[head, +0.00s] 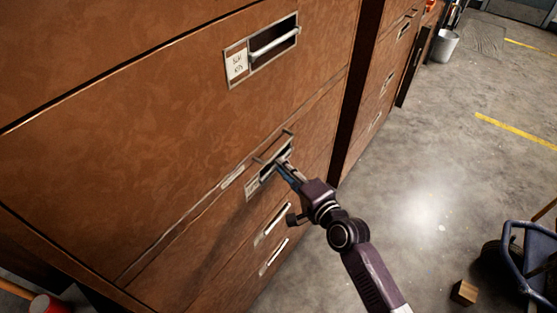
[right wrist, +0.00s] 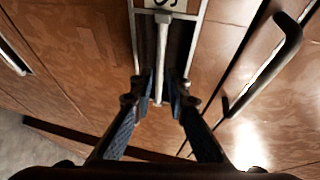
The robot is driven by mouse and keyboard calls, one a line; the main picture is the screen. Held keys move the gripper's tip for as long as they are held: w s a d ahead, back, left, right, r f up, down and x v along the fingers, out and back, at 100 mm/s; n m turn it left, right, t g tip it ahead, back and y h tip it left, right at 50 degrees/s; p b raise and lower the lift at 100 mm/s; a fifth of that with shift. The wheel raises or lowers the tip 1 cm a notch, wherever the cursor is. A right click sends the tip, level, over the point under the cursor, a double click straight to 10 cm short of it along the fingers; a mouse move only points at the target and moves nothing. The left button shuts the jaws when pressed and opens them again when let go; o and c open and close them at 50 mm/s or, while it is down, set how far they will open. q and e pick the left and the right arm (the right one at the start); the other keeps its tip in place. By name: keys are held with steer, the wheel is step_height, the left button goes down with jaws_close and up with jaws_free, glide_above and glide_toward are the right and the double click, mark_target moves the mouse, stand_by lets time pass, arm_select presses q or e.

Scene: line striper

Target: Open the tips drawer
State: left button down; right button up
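A brown wooden cabinet (head: 150,120) with several drawers fills the left of the head view. My right gripper (head: 281,163) reaches to the recessed handle of a lower drawer. In the right wrist view the fingers of the right gripper (right wrist: 160,88) stand apart on either side of that pale metal bar handle (right wrist: 163,45), with their tips in the dark recess. Firm contact with the bar cannot be seen. The drawer's label (right wrist: 160,4) is cut off and cannot be read in full. The drawer front looks closed. My left gripper is not in view.
A dark bar handle (right wrist: 268,62) juts out beside the gripped recess. A higher drawer has a labelled metal handle (head: 272,42). A grey bucket (head: 443,46) stands far back. A blue-framed cart (head: 530,262) and wooden block (head: 464,293) are at the lower right. The middle floor is clear.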

steer(key=shift+x, duration=1.6)
jaws_close()
steer(key=shift+f, duration=0.1)
